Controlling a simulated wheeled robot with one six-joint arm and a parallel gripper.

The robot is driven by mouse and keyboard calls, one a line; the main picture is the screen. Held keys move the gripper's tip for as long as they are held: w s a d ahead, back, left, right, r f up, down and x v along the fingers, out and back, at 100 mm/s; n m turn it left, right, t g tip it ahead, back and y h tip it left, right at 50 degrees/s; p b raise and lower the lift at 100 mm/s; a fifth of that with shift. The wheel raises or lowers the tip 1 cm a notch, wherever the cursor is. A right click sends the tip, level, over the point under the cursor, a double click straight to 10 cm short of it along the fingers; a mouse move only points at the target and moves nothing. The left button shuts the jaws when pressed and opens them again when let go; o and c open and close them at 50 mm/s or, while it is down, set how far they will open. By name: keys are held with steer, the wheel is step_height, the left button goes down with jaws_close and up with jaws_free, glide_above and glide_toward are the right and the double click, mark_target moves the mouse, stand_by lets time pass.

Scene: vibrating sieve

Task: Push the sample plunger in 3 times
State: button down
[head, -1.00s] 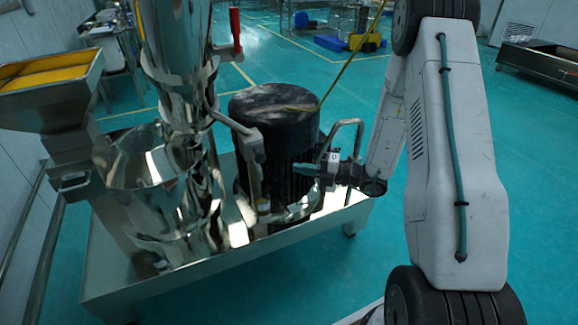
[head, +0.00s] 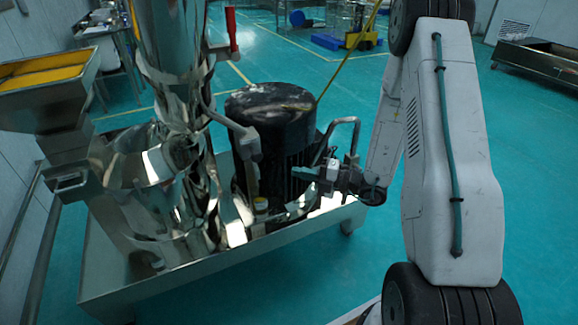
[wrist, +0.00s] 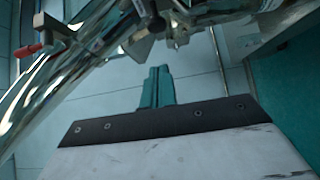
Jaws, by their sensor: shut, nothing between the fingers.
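A grey metal fitting with a block-like head (head: 247,145) hangs at the end of a bent pipe beside the polished steel column; I take it to be the sample plunger's assembly, but the plunger itself is too small to tell apart. A small yellowish cup-like part (head: 261,204) sits below it. My gripper (head: 303,173) is to the right of the fitting, in front of the dark motor, its teal fingers shut, empty and pointing left. There appears to be a gap between them and the fitting. In the wrist view, the teal fingers (wrist: 157,87) point at blurred metal parts (wrist: 175,22).
The black ribbed motor (head: 270,115) stands behind my gripper. A curved metal handle (head: 350,125) rises close to my wrist. The steel column (head: 175,90) with a red lever (head: 232,28) is at left. The steel tray base (head: 105,290) lies below. Green floor at right is open.

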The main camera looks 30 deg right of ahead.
steer(key=shift+s+a+f+m+t+h, duration=0.2)
steer(key=shift+s+a+t+h, duration=0.2)
steer(key=shift+s, duration=0.25)
steer(key=shift+s+a+f+m+t+h, duration=0.2)
steer(key=shift+s+a+t+h, duration=0.1)
steer(key=shift+s+t, duration=0.25)
glide_toward(254, 159)
steer(key=w+a, duration=0.3)
steer(key=a, duration=0.1)
steer(key=shift+w+d, duration=0.1)
steer(key=shift+w, duration=0.65)
